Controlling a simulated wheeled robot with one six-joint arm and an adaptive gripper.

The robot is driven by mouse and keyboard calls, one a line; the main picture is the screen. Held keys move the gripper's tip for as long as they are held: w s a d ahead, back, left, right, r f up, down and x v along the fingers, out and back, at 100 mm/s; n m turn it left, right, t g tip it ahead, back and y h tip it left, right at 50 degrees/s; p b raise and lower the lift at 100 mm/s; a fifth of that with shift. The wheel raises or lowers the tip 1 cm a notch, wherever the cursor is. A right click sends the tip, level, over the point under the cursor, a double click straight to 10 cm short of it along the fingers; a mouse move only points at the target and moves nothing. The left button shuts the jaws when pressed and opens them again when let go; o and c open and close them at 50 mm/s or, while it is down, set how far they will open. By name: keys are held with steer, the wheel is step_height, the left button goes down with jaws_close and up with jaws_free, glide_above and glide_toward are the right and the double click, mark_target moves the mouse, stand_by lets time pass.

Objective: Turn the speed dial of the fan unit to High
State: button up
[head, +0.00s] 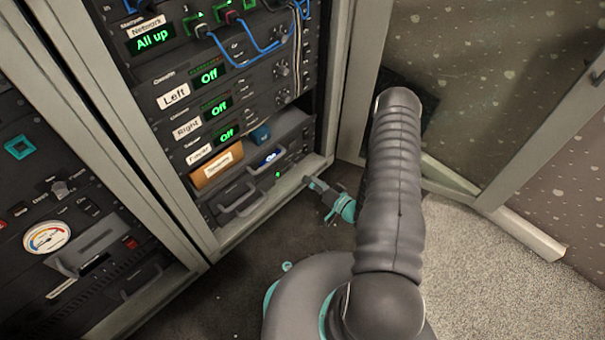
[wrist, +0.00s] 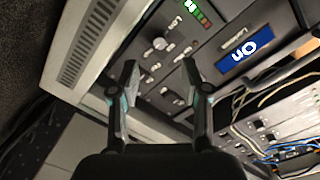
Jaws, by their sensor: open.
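The wrist view shows a dark rack panel upside down and tilted. A small round silver knob (wrist: 160,44), which looks like the speed dial, sits on it with small pale markings around it. Which marking it points at is too small to read. My gripper (wrist: 160,66) is open and empty, its two fingers apart, and the knob shows just beyond the gap between their tips. Touching cannot be seen. In the head view my gripper (head: 322,188) is low at the right edge of the rack, partly behind my arm; the knob cannot be made out there.
A lit green and red display (wrist: 197,12) and a blue "On" display (wrist: 238,55) are near the knob. The rack's pale frame post (wrist: 88,45) is close on the left. Higher units (head: 210,77) carry "Off" displays and blue cables. A glass door (head: 480,80) stands at right.

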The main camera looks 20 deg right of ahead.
steer(key=shift+v, duration=2)
steer(key=w+d+r+n+g+h+p, duration=0.2)
steer(key=w+d+r+n+g+h, duration=0.2)
steer(key=w+r, duration=0.9)
steer(key=s+d+r+g+h+p, duration=0.1)
steer(key=s+r+h, duration=0.15)
steer(key=r, duration=0.85)
steer(key=s+r+h+p, duration=0.1)
steer(key=r+h, duration=0.2)
steer(key=r, duration=0.7)
steer(key=s+a+r+m+g+h+p, duration=0.15)
steer(key=s+a+r, duration=0.25)
steer(key=s+r, duration=1)
steer(key=s+a+r+g+y, duration=0.1)
steer(key=s+a+r, duration=0.2)
steer(key=s, duration=0.5)
steer(key=s+a+r+g+y, duration=0.1)
steer(key=s+a+r, duration=0.2)
steer(key=s, duration=0.5)
steer(key=shift+s+a+n+g+p, duration=0.35)
steer(key=shift+s+a+p, duration=0.1)
steer(key=shift+a, duration=0.25)
